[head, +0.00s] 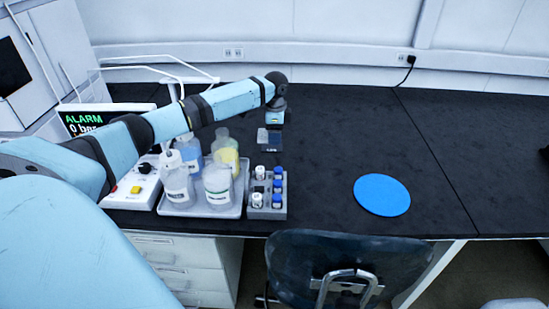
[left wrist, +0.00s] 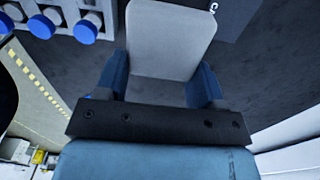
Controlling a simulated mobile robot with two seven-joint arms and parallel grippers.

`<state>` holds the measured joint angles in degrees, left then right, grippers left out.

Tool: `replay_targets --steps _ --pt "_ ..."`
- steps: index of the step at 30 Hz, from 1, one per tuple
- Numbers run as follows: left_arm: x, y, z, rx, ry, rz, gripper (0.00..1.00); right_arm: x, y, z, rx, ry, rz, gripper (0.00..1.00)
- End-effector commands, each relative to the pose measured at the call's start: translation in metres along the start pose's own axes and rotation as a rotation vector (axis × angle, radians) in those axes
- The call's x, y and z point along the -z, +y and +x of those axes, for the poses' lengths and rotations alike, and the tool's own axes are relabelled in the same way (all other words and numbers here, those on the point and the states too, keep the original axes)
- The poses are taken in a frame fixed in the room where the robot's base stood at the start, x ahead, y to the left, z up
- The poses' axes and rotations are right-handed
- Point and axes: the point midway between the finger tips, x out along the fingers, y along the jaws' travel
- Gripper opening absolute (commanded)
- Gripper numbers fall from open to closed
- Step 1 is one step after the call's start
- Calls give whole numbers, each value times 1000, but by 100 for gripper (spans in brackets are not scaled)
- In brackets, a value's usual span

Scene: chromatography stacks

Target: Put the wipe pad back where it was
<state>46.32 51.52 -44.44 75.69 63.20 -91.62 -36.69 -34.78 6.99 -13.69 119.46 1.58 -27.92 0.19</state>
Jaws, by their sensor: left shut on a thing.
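The wipe pad is a flat light grey piece with rounded corners, and in the left wrist view the pad (left wrist: 168,42) stands between the two blue fingers. My left gripper (head: 271,133) is shut on it, above the black bench and behind the vial rack. In the left wrist view the left gripper (left wrist: 152,88) covers the pad's near end. In the head view the pad is small and hard to make out at the fingers. My right gripper is in neither view.
A grey vial rack (head: 266,213) with white- and blue-capped vials stands near the bench's front edge. Left of it, a tray (head: 205,211) holds several bottles. A blue round mat (head: 382,195) lies to the right. The bench (head: 340,125) between is clear. A chair (head: 345,262) stands in front.

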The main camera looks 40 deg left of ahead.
Motion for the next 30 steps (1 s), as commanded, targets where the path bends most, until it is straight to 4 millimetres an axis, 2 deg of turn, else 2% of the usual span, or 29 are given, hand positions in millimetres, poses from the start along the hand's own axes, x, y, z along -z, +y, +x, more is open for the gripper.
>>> replay_targets --steps 1,3,9,14,17,22,30 --pt "0 1 16 -2 -1 0 25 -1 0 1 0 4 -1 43" --pt "0 0 34 -2 -1 -2 25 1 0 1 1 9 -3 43" --pt "0 0 67 -1 1 0 25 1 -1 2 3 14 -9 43" --pt "0 0 76 -1 0 0 25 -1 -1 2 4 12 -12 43" --pt "0 0 88 -1 0 0 25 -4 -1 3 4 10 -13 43" --pt "0 1 108 -2 -1 -1 25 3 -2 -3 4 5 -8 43" --pt "0 0 112 0 1 0 25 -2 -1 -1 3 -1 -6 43"
